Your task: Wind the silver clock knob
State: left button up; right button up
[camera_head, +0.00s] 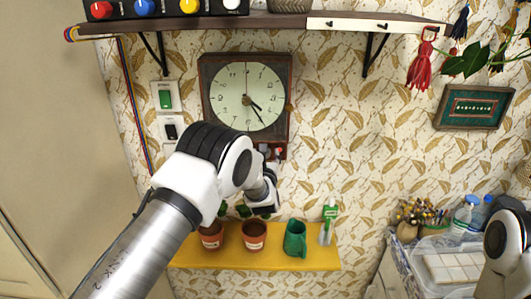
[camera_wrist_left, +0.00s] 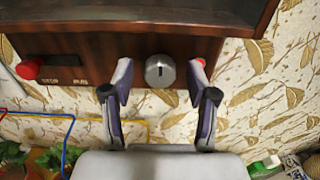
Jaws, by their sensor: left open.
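The wooden wall clock (camera_head: 247,95) with a pale round dial hangs on the wall in the head view. The silver clock knob (camera_wrist_left: 160,70) is a round knob with a dark slot on the lower wooden front of the clock. In the left wrist view my left gripper (camera_wrist_left: 160,76) is open, with one finger on each side of the knob and a visible gap on both sides. Whether the fingertips reach as deep as the knob is hard to tell. In the head view my left arm hides most of the gripper.
A red knob (camera_wrist_left: 28,69) sits by a slot marked STOP and RUN, left of the silver knob. Another red part shows behind the right finger. A yellow shelf (camera_head: 190,259) with pots is below; a dark wooden shelf (camera_head: 290,23) is above the clock.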

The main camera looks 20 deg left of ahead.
pick_arm(q)
grip_shut()
